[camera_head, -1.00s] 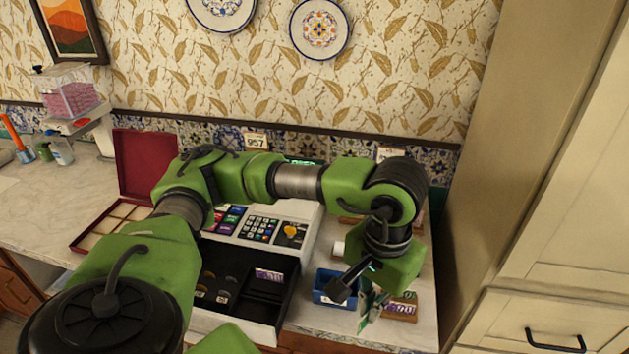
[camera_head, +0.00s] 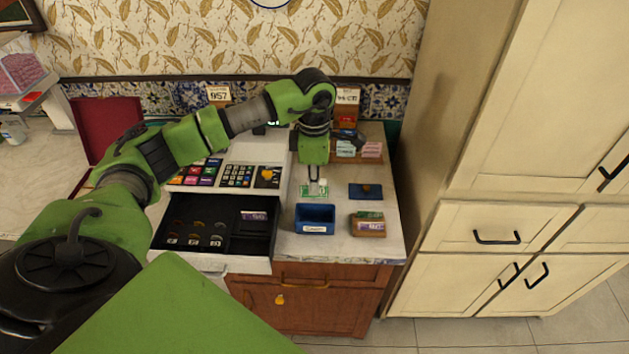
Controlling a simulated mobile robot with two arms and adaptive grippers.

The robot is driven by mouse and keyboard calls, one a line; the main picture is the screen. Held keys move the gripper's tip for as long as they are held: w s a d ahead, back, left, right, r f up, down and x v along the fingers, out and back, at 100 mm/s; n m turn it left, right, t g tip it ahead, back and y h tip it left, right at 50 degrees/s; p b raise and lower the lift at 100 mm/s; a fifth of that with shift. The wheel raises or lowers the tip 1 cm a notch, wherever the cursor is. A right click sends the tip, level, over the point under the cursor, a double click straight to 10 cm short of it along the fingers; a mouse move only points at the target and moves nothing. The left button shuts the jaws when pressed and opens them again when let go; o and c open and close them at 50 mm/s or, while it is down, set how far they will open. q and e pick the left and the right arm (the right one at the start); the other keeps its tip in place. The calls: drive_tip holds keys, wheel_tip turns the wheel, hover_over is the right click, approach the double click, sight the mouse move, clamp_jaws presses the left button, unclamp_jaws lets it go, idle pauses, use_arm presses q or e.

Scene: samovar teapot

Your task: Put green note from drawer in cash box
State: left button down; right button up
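A green note (camera_head: 313,190) lies on the white counter, behind a small blue open box (camera_head: 315,218) with a white label. My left gripper (camera_head: 314,180) points down right over the note, its two thin fingers a little apart. I cannot tell whether the fingertips touch the note. The cash register drawer (camera_head: 180,243) is open, with coins and a purple note (camera_head: 254,215) inside. Which container is the cash box is not clear from the view. My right gripper is not in view.
A wooden holder with notes (camera_head: 367,224) and a dark blue flat item (camera_head: 365,191) are right of the blue box. A card rack (camera_head: 372,150) stands behind. The register keypad (camera_head: 237,176) and a red open lid (camera_head: 103,128) are left. White cabinets (camera_head: 497,228) bound the right side.

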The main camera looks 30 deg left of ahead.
sight(315, 197)
use_arm(q)
drive_tip(key=shift+f, duration=0.3)
drive_tip(key=shift+w+f, duration=0.1)
drive_tip(key=shift+f, duration=0.15)
drive_tip(key=shift+f+b, duration=1.2)
drive_tip(key=shift+f, duration=0.35)
wheel_tip(315, 197, down, 3)
drive_tip(key=shift+r+b, duration=0.15)
drive_tip(key=shift+b, duration=0.8)
wheel_tip(315, 197, down, 2)
drive_tip(key=shift+b, duration=0.9)
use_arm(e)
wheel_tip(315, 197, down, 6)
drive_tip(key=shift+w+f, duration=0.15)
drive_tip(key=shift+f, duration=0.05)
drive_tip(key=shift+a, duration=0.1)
use_arm(q)
drive_tip(key=shift+b, duration=0.4)
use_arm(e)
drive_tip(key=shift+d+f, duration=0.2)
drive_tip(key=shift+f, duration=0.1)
use_arm(q)
drive_tip(key=c, duration=2.8)
unclamp_jaws()
